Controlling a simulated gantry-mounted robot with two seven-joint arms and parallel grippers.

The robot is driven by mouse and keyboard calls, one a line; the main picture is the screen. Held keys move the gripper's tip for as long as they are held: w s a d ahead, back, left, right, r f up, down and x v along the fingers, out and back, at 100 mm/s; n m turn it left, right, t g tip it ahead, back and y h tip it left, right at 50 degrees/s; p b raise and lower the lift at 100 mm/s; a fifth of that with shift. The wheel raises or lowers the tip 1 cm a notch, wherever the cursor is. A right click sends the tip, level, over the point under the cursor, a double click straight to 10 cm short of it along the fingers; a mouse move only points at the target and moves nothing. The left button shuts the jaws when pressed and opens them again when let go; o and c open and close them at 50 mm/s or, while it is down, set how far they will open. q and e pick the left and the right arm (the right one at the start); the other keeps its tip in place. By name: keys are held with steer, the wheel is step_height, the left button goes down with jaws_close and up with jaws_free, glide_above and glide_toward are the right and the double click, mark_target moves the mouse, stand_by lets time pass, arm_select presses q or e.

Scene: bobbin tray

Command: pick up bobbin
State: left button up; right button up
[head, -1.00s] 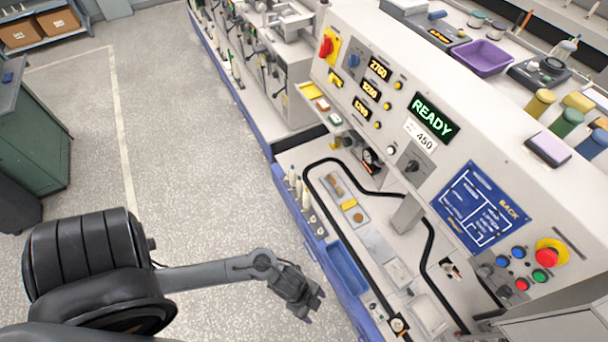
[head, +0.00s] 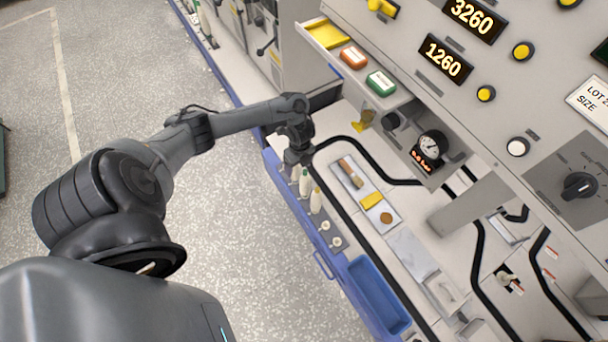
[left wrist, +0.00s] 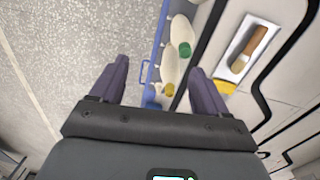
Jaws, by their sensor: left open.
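Two white bobbins stand on the grey peg tray (head: 323,228) at the machine's blue front edge, one with a green tip (head: 304,184) and one with a yellow tip (head: 316,203). My left gripper (head: 297,160) is just above and behind them, at the far end of the row. In the left wrist view, the open fingers of my left gripper (left wrist: 158,82) are spread apart. The green-tipped bobbin (left wrist: 180,33) and yellow-tipped bobbin (left wrist: 171,70) appear between and beyond them. The gripper holds nothing. My right gripper is out of view.
Empty pegs (head: 336,242) follow toward the front. A blue bin (head: 378,296) sits nearer. A tray with a brush (head: 350,172) and yellow block lies to the right, beside a black cable (head: 385,182). The machine panel overhangs at right; the left floor is clear.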

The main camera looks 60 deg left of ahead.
mark_target(305, 175)
arm_select(q)
steer(key=w, duration=0.1)
steer(key=w+f+b, duration=0.1)
steer(key=w+b, duration=0.1)
steer(key=shift+w+d+f+t, duration=0.1)
steer(key=shift+d+f+t, duration=0.1)
steer(key=shift+d+t, duration=0.15)
steer(key=shift+w+a+f+b, duration=0.2)
steer(key=shift+f+b, duration=0.1)
steer(key=shift+b, duration=0.15)
step_height(305, 175, down, 4)
steer(key=shift+f+b, duration=0.15)
steer(key=shift+b, duration=0.8)
steer(key=shift+a+f, duration=0.2)
steer(key=shift+f, duration=0.05)
steer(key=f+b, duration=0.2)
steer(key=f, duration=0.1)
steer(key=f+b, duration=0.1)
steer(key=shift+s+a+f, duration=0.2)
steer(key=shift+s+f, duration=0.05)
steer(key=shift+f, duration=0.15)
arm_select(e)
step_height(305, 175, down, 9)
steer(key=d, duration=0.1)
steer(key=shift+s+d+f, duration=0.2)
arm_select(q)
jaws_close()
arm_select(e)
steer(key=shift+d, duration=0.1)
